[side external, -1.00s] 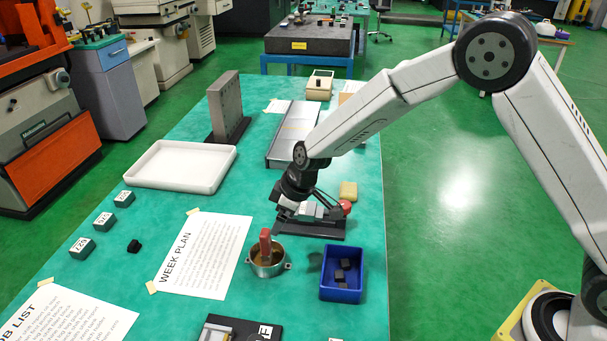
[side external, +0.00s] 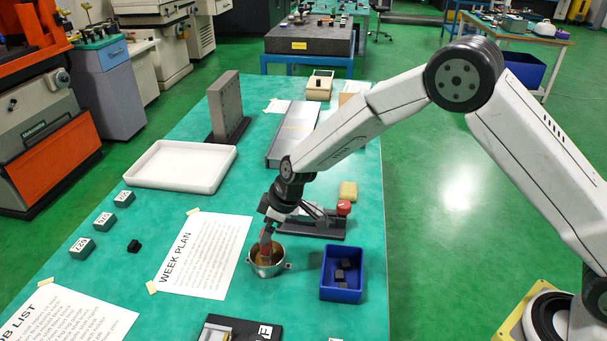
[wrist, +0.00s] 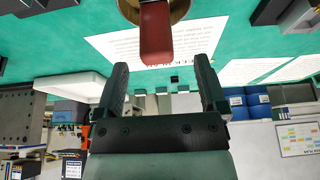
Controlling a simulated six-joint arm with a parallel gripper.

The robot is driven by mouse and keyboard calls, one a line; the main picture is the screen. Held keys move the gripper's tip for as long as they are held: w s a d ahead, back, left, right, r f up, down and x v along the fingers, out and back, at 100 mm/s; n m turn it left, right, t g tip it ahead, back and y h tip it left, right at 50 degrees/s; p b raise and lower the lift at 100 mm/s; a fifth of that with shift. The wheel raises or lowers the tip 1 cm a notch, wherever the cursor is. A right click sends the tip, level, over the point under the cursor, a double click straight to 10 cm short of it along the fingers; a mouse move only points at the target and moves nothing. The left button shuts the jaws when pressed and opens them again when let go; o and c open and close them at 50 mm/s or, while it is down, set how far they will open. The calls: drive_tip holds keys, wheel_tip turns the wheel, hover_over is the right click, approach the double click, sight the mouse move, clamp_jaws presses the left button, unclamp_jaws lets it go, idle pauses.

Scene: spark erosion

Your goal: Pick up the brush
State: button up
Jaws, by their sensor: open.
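The brush (wrist: 155,38) has a red handle and stands up out of a round metal pot (side external: 268,270) on the green bench. In the wrist view its handle end hangs into view from the top, centred between my fingers, with the pot's rim (wrist: 183,8) behind it. My gripper (wrist: 160,68) is open and empty, with one finger on each side of the handle's line.
A blue bin (side external: 341,294) with dark blocks stands right of the pot. A dark fixture with a red knob (side external: 344,208) lies just behind. The WEEK PLAN sheet (side external: 205,255) lies left, a white tray (side external: 165,184) farther back. The bench between sheet and tray is clear.

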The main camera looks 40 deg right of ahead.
sight(266, 247)
drive_tip(key=shift+x, duration=2.6)
drive_tip(key=shift+w+d, duration=0.1)
clamp_jaws()
drive_tip(key=shift+r, duration=0.2)
